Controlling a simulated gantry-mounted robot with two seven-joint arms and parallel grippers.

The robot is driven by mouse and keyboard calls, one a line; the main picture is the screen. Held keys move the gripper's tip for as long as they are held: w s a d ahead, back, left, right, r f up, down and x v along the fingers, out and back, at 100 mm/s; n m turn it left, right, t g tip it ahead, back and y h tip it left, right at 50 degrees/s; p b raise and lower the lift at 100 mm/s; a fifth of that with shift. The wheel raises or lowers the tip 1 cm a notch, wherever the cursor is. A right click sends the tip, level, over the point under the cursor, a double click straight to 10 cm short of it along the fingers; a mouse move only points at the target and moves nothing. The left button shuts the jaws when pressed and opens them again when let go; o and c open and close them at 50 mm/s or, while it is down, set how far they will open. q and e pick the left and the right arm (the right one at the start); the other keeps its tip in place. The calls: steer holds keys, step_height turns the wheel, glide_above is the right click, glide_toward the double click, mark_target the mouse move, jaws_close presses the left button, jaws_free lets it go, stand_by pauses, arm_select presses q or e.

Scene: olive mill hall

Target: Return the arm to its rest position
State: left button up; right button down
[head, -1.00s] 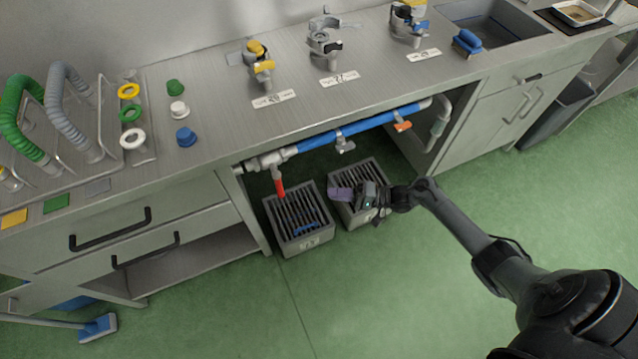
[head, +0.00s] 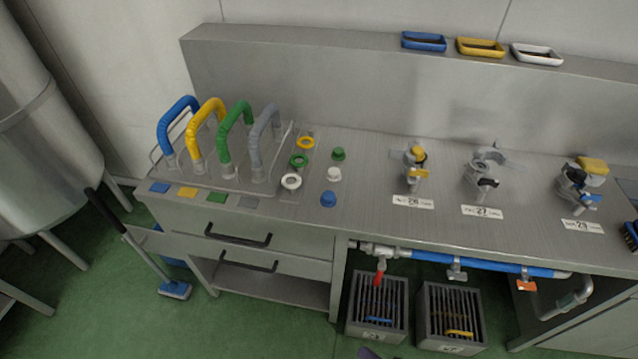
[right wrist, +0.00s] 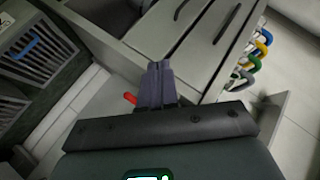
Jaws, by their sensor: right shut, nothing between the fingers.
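My right gripper (right wrist: 158,75) is shut and empty in the right wrist view, its grey-purple fingers pressed together. In the head view only a small purple tip of the right gripper (head: 368,353) shows at the bottom edge, in front of the crates. The rest of my right arm is outside that view. My left gripper is in neither view.
A left crate (head: 351,325) holding a blue piece and a right crate (head: 424,318) holding a yellow piece stand under the counter (head: 370,160). Above them are a blue pipe (head: 490,266) and red lever (head: 379,272). Open green floor (head: 290,330) lies in front.

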steer(key=s+d+r+n+g+h, duration=0.6)
steer(key=s+d+r+g+h, duration=0.1)
steer(key=s+d+r, duration=0.25)
step_height(320, 180, up, 38)
steer(key=a+p, duration=0.1)
steer(key=p, duration=3.7)
steer(key=shift+w+p, duration=0.25)
steer(key=shift+p, duration=0.05)
